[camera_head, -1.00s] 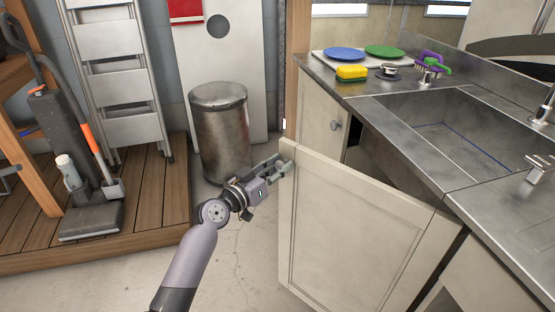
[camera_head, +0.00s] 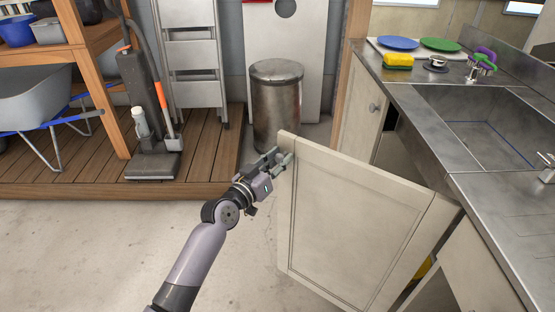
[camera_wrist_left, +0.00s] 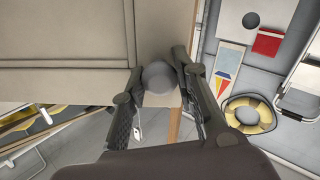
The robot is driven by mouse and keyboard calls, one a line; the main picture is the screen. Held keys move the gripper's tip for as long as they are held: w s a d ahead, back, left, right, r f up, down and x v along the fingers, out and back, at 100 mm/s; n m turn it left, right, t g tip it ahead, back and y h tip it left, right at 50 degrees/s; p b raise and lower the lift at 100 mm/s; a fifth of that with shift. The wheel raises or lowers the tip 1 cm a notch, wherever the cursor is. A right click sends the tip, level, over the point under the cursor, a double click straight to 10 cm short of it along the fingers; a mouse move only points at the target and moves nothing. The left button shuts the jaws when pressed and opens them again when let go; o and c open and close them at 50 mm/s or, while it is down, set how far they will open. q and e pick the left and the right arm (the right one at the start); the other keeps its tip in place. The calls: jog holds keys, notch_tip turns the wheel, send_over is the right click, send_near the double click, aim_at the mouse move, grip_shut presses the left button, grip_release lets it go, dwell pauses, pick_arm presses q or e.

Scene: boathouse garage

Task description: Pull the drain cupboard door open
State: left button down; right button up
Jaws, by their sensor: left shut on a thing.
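The drain cupboard door (camera_head: 345,225) is a cream framed panel under the sink counter. It stands open at an angle, its free edge out in the room and its other edge by the counter at right. My left gripper (camera_head: 283,160) is at the upper corner of its free edge. In the left wrist view, the fingers of my left gripper (camera_wrist_left: 158,90) are shut around a round grey knob (camera_wrist_left: 157,77), with the door (camera_wrist_left: 65,50) behind it. The cupboard's inside is mostly hidden by the door. My right gripper is not in view.
The steel counter (camera_head: 425,92) with its sink (camera_head: 480,125) is at right, a closed cupboard door (camera_head: 360,110) below its far end. A metal bin (camera_head: 277,105) stands behind the open door. Concrete floor (camera_head: 90,250) is clear at left, before a wooden platform (camera_head: 205,190).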

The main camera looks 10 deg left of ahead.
pick_arm(q)
jog(key=c, duration=1.2)
grip_release()
jog(key=shift+c, duration=0.2)
jog(key=v, duration=1.2)
